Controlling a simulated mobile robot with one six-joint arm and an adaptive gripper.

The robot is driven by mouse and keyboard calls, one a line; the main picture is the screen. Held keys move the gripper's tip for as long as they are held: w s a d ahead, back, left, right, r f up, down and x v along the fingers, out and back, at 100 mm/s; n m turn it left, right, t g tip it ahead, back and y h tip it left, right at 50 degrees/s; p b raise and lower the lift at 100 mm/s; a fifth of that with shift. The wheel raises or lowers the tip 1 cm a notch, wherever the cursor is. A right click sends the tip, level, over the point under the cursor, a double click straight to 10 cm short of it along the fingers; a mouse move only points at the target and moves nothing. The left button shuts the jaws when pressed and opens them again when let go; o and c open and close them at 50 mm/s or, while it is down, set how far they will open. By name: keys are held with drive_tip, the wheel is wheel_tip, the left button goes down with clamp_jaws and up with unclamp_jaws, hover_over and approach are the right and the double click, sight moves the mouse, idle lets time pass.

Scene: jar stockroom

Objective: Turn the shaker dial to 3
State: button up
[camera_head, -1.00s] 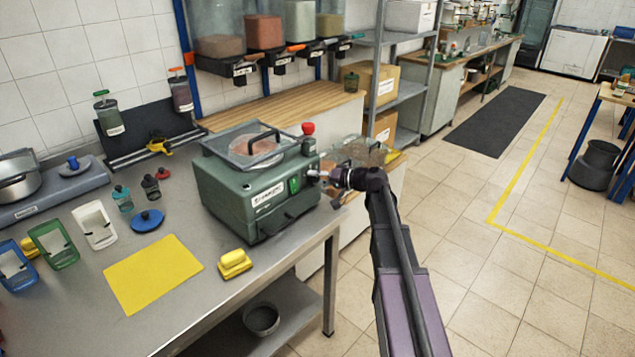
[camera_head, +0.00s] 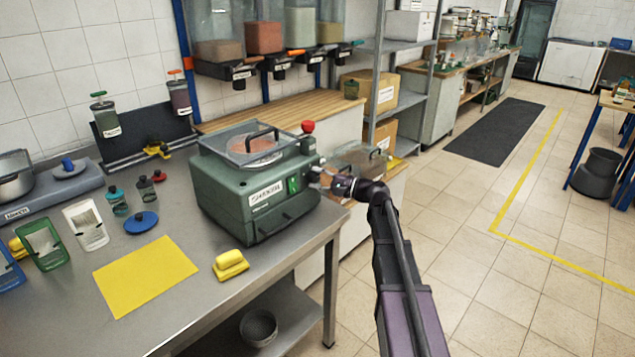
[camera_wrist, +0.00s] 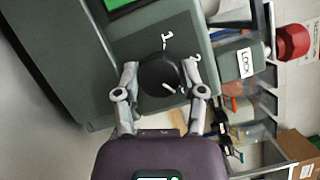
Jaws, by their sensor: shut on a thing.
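The shaker (camera_head: 235,200) is a green-grey boxy machine with a clear lid, standing on the steel bench. Its dial (camera_wrist: 155,72) is a round black knob on the side panel, with a white pointer line toward its lower right in the wrist view. A white 1 is printed above the dial; another mark at its upper right is partly hidden by a finger, and I cannot read it surely. My gripper (camera_wrist: 160,78) is shut on the dial, one finger on each side. In the head view my gripper (camera_head: 325,178) is at the machine's right side, its fingertips small.
A red knob (camera_head: 308,127) tops the shaker's right corner, close to my gripper; a label reading LOCK (camera_wrist: 246,62) is near it. A yellow sponge (camera_head: 230,264) and yellow sheet (camera_head: 146,275) lie on the bench in front.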

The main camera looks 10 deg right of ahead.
drive_tip(key=shift+w+r+m, duration=0.1)
drive_tip(key=shift+w+m, duration=0.05)
drive_tip(key=shift+m, duration=0.15)
drive_tip(key=o, duration=1.2)
drive_tip(key=shift+c, duration=0.2)
drive_tip(key=shift+s, duration=0.25)
